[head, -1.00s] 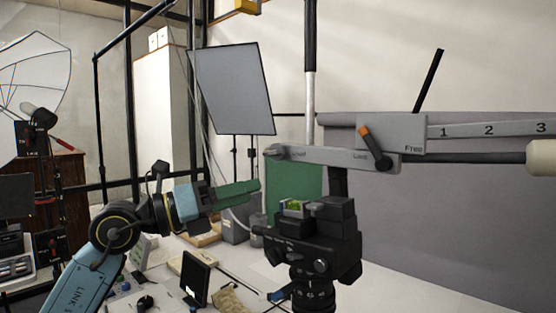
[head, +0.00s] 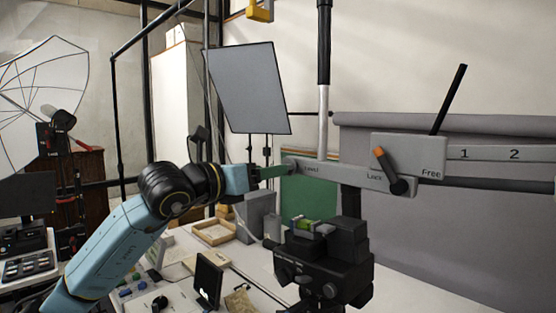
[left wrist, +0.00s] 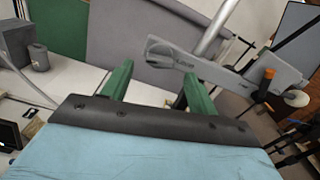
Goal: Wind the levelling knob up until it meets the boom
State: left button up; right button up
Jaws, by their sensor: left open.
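The boom is a grey bar with a scale (head: 495,153), a block marked Free (head: 408,155) and a front arm (head: 340,177) marked Lock. In the head view my gripper partly covers that tip. My left gripper (head: 277,171) has green fingers that reach toward the tip from the left. In the left wrist view the fingers (left wrist: 154,70) are apart with nothing between them. Contact cannot be told. My right gripper is out of view.
A black camera (head: 325,262) with a green bubble level (head: 308,227) stands just below the front arm. An orange-tipped lever (head: 378,155) sits on the block. A vertical post (head: 323,95) rises behind the arm. A white table (head: 180,243) holds trays and a dark tablet.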

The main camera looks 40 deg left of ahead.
pick_arm(q)
jog(key=shift+w+d+p, duration=0.2)
jog(key=shift+w+p, duration=0.75)
jog(key=shift+w, duration=1.2)
jog(key=c, duration=1)
jog(key=shift+m+b, duration=3.9)
